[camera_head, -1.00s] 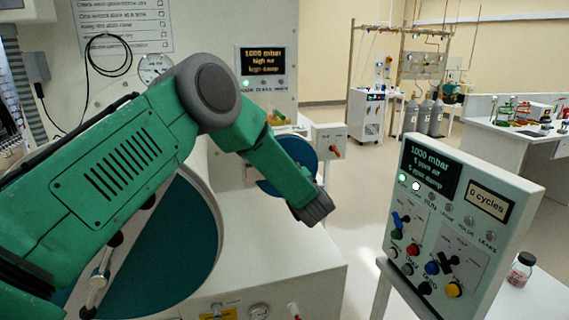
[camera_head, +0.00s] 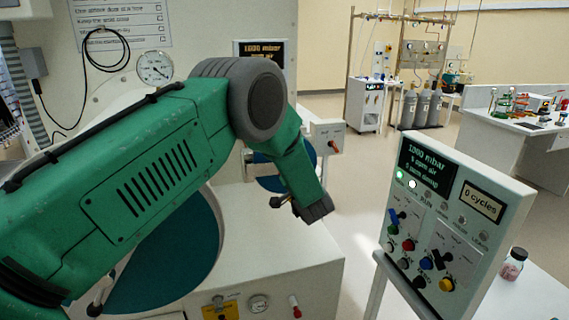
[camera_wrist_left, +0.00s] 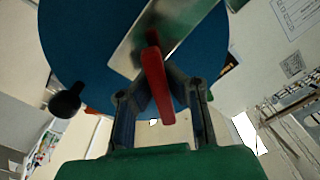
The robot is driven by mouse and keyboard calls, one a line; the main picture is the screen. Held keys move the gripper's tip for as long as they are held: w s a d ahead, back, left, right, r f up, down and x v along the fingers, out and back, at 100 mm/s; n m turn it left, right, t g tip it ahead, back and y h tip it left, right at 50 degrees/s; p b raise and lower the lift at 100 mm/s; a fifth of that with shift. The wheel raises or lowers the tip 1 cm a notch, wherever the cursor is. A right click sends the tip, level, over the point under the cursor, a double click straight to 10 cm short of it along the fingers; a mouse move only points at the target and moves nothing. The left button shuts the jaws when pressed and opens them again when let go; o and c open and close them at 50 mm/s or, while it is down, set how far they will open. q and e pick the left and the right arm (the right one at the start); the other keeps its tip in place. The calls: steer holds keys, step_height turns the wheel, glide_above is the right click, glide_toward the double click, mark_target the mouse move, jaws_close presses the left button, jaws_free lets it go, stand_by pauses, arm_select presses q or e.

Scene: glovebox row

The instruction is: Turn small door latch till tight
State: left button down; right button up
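The small round blue door (camera_head: 268,180) is largely hidden behind my left arm in the head view. In the left wrist view the door (camera_wrist_left: 75,45) fills the upper middle, with a bright metal bar (camera_wrist_left: 185,25) across it. The door's latch shows there as a red handle (camera_wrist_left: 154,75), slanting down between the fingers. My left gripper (camera_wrist_left: 160,88) has one dark finger on each side of the red handle, and the fingertips look closed in on it. My right gripper is in neither view.
A dark round knob (camera_wrist_left: 65,102) sits at the door's edge. A control panel (camera_head: 440,215) stands at the right, with a small jar (camera_head: 514,263) behind it. A larger blue door (camera_head: 165,255) is below my arm. Open floor lies beyond.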

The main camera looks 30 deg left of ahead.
arm_select(q)
steer(key=shift+d+f+m, duration=0.3)
steer(key=shift+m, duration=0.4)
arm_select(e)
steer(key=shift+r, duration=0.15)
arm_select(q)
steer(key=c, duration=1.6)
jaws_free()
steer(key=shift+w+d, duration=0.1)
steer(key=shift+o, duration=0.2)
steer(key=shift+w+d, duration=0.15)
steer(key=shift+r, duration=0.15)
steer(key=shift+s+d+r, duration=0.1)
steer(key=shift+s+d, duration=0.1)
steer(key=v, duration=1.1)
steer(key=shift+d, duration=0.4)
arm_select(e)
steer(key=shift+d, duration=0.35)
